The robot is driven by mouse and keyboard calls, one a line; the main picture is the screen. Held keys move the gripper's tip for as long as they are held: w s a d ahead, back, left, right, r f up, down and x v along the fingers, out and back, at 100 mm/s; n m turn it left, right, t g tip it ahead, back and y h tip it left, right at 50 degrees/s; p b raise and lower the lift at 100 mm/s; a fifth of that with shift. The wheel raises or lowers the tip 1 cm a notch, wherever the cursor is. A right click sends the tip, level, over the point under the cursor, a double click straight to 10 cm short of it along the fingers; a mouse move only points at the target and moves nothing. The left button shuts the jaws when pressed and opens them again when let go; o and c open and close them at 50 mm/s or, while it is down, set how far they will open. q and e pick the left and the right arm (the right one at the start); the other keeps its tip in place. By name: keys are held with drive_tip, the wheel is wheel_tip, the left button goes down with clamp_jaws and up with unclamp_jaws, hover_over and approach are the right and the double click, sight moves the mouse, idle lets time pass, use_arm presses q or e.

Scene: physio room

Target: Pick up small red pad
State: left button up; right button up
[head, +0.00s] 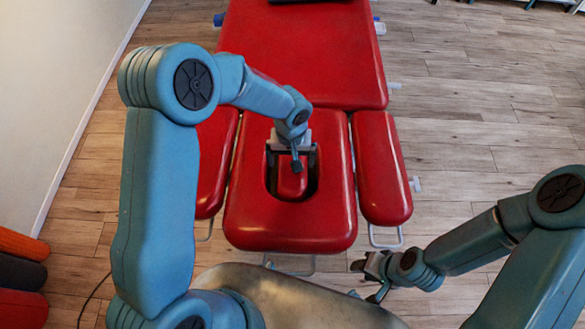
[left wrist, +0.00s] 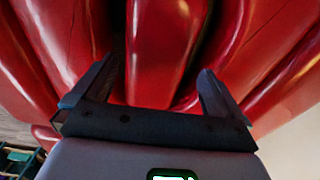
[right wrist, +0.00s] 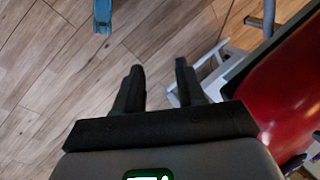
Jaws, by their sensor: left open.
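The small red pad (head: 291,184) sits in the U-shaped opening of the red headrest section of the treatment table (head: 300,45). My left gripper (head: 291,160) is over that opening, pointing down. In the left wrist view the pad (left wrist: 160,50) runs between the two spread fingers of the left gripper (left wrist: 156,80), with gaps on both sides. The left gripper is open and holds nothing; its height above the pad is hard to tell. My right gripper (head: 368,277) is at the lower right, off the table. In the right wrist view its fingers (right wrist: 159,70) are apart and empty.
Red armrests (head: 383,165) flank the headrest section, with white metal frame parts (head: 386,236) below. A wall (head: 60,90) stands at the left, with dark and red rolls (head: 22,275) at its foot. Wooden floor (head: 470,130) is clear to the right of the table.

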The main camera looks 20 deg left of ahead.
use_arm(q)
wheel_tip(320, 180, down, 5)
drive_tip(key=shift+w+d+p, duration=0.1)
drive_tip(key=shift+d+p, duration=0.05)
drive_tip(key=shift+p, duration=0.2)
drive_tip(key=shift+c, duration=0.3)
drive_tip(key=c, duration=0.8)
drive_tip(key=shift+o, duration=0.2)
drive_tip(key=shift+r, duration=0.1)
